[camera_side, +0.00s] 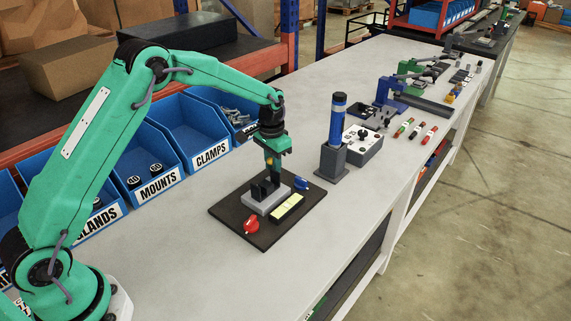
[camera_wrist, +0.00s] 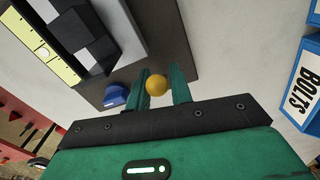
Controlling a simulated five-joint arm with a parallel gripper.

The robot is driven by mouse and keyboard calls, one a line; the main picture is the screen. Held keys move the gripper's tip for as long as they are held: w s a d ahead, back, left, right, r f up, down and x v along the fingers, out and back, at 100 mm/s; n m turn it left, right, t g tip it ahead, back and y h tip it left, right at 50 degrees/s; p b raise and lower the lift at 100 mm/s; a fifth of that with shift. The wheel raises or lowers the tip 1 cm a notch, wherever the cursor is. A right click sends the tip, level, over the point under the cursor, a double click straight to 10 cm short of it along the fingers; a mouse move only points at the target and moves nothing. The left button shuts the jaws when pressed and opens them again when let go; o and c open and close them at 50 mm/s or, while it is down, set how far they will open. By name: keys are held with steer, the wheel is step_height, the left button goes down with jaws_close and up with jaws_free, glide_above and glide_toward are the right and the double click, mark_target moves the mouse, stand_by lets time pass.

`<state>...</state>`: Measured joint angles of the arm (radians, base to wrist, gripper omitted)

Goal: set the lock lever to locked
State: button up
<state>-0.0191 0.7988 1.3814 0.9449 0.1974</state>
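A yellow ball (camera_side: 269,161) shows at the fingers of my gripper (camera_side: 273,172), above a dark plate (camera_side: 228,212). In the wrist view the ball (camera_wrist: 156,86) fills the space between the fingers; I cannot tell whether they press on it or whether it is the lock lever's knob. No lever shaft is clear. On the plate stands a grey block with black uprights (camera_side: 262,190), just beside the fingertips. A red knob (camera_side: 251,225) sits at the plate's near end. A blue piece (camera_side: 300,184) sits at the right, and it also shows in the wrist view (camera_wrist: 115,96).
A pale yellow strip (camera_side: 287,208) lies on the plate beside the block. A blue column on a grey stand (camera_side: 332,163) and a grey control box (camera_side: 364,152) stand to the right. Blue bins (camera_side: 192,135) line the back edge. The bench front is clear.

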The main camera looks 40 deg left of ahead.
jaws_close()
steer(key=shift+w+g, duration=0.25)
steer(key=shift+g, duration=0.25)
steer(key=shift+w+g, duration=0.2)
steer(key=shift+g, duration=0.2)
steer(key=shift+w+a+r+g, duration=0.1)
steer(key=shift+w+g, duration=0.1)
steer(key=shift+g, duration=0.4)
steer(key=shift+o, duration=2.3)
jaws_free()
steer(key=shift+r, duration=0.15)
